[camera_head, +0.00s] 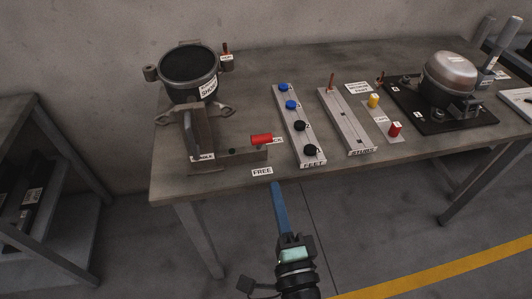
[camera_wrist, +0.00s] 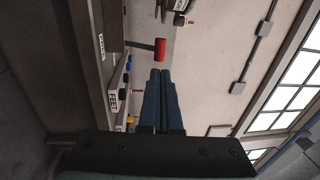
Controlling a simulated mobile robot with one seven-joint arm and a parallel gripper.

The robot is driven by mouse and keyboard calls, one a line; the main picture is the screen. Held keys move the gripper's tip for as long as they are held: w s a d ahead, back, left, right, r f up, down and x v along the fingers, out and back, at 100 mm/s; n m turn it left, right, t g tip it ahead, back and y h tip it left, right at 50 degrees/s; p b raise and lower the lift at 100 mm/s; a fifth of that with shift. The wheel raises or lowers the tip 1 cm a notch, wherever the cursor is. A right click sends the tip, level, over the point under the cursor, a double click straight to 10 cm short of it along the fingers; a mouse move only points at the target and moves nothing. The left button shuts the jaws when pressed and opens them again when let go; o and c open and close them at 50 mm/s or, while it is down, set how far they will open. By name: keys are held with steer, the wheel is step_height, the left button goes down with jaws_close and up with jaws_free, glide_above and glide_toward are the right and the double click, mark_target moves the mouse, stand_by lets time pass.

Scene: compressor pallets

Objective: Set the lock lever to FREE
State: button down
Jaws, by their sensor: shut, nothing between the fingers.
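The lock lever has a red handle (camera_head: 261,139) on the front side of the cradle fixture at the table's left part. A label partly hidden behind the handle shows at its right. The FREE label (camera_head: 262,171) lies on the table's front edge, below the handle. In the wrist view the red handle (camera_wrist: 160,49) is just beyond my fingertips. My gripper (camera_head: 275,184) has long blue fingers, shut and empty, pointing up at the table's front edge. It is below and a little right of the handle, with no contact visible. It also shows in the wrist view (camera_wrist: 160,72).
The fixture holds a dark cylindrical shell (camera_head: 188,72). Right of the lever stand a FEET rack (camera_head: 298,130) with blue and black caps, a STUBS rack (camera_head: 346,122), and a compressor (camera_head: 449,78) on a black plate. Floor before the table is clear.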

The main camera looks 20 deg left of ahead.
mark_target(263, 142)
steer(key=p+x, duration=0.1)
steer(key=x, duration=0.8)
steer(key=shift+w+a+r+p, duration=0.1)
steer(key=shift+w+a+p, duration=0.15)
steer(key=shift+p, duration=0.15)
steer(key=shift+w+a+r+p, duration=0.2)
steer(key=shift+r+p, duration=0.25)
steer(key=shift+p, duration=0.4)
steer(key=shift+w+g+p, duration=0.25)
steer(key=shift+g+p, duration=0.05)
steer(key=shift+p, duration=0.05)
steer(key=shift+a+f, duration=0.1)
steer(key=shift+f, duration=0.1)
